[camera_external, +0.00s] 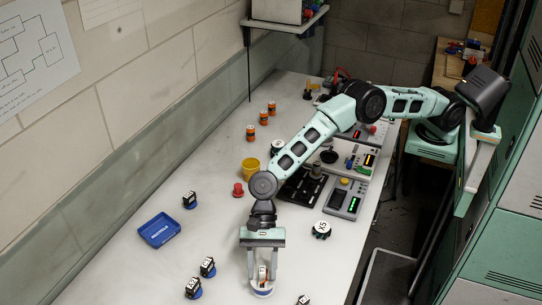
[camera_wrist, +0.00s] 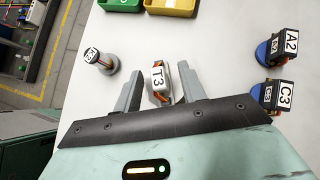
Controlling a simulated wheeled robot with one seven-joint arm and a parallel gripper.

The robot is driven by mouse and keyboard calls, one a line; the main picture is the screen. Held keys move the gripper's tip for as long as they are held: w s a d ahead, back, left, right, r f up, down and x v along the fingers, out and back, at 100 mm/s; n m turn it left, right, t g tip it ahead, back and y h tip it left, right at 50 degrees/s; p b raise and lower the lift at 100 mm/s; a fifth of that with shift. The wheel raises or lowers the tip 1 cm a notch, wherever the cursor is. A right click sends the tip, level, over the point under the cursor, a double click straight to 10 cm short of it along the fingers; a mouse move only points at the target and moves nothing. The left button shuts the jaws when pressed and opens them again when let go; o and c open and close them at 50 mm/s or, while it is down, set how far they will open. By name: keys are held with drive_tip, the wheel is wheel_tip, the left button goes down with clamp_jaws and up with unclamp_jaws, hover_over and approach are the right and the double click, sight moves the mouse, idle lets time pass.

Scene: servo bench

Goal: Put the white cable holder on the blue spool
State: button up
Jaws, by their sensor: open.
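A white piece labelled T3 with orange cable (camera_wrist: 158,80), seemingly the white cable holder, stands between the fingers of my gripper (camera_wrist: 160,88) in the wrist view. My gripper is open, with a finger on each side of it. In the external view my gripper (camera_external: 262,268) points down at the bench, and the same piece shows between its fingers over a round white base with a bluish rim (camera_external: 262,292). I cannot tell whether that base is the blue spool. Other blue spools (camera_wrist: 262,54) carry black pieces labelled A2 (camera_wrist: 285,42) and C3 (camera_wrist: 281,95).
A piece labelled K5 (camera_wrist: 98,57) stands left of my gripper in the wrist view. Green (camera_wrist: 120,4) and yellow (camera_wrist: 172,6) bins lie beyond.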

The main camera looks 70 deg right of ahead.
drive_tip(key=b+v, duration=0.1)
drive_tip(key=v, duration=0.9)
drive_tip(key=shift+d+r, duration=0.2)
drive_tip(key=shift+d, duration=0.15)
drive_tip(key=s+d+n+t+h, duration=0.1)
drive_tip(key=s+d+n, duration=0.5)
drive_tip(key=d, duration=0.8)
drive_tip(key=s+d+r+n+t+h, duration=0.1)
drive_tip(key=s+d+n+h, duration=0.3)
drive_tip(key=d, duration=1)
drive_tip(key=s+d+r+n+t+h, duration=0.1)
drive_tip(key=s+d+n+h, duration=0.1)
drive_tip(key=s+d+n, duration=0.8)
drive_tip(key=d+n, duration=0.1)
drive_tip(key=d, duration=0.3)
drive_tip(key=shift+r+t+h, duration=0.2)
drive_tip(key=shift+t+h, duration=0.1)
drive_tip(key=shift+d, duration=0.1)
